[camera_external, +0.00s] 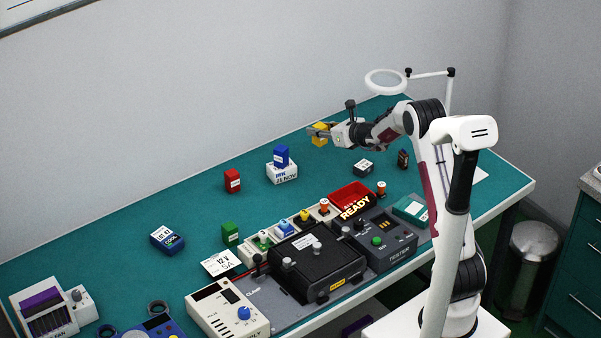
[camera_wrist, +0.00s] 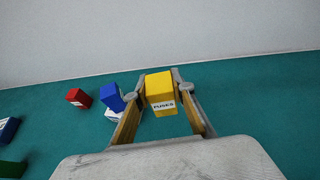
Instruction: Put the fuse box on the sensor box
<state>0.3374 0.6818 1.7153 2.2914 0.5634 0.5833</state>
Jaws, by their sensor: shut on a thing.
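The fuse box (camera_wrist: 161,92) is yellow, with a white label reading FUSES. My gripper (camera_wrist: 160,90) is shut on it, one finger on each side. In the external view the fuse box (camera_external: 320,134) is held above the back right part of the bench. No label that I can read says sensor, so I cannot tell which box is the sensor box. A blue box (camera_external: 281,157) stands on a white box (camera_external: 283,174), left of my gripper. A red box (camera_external: 232,181) and a green box (camera_external: 230,233) stand farther left.
A dark blue box (camera_external: 168,239) lies at the left. A small dark box (camera_external: 403,159) and a white-and-black box (camera_external: 363,168) are at the right. A red READY bin (camera_external: 351,196) and a black fixture (camera_external: 317,262) fill the front. The mat between the red and dark blue boxes is clear.

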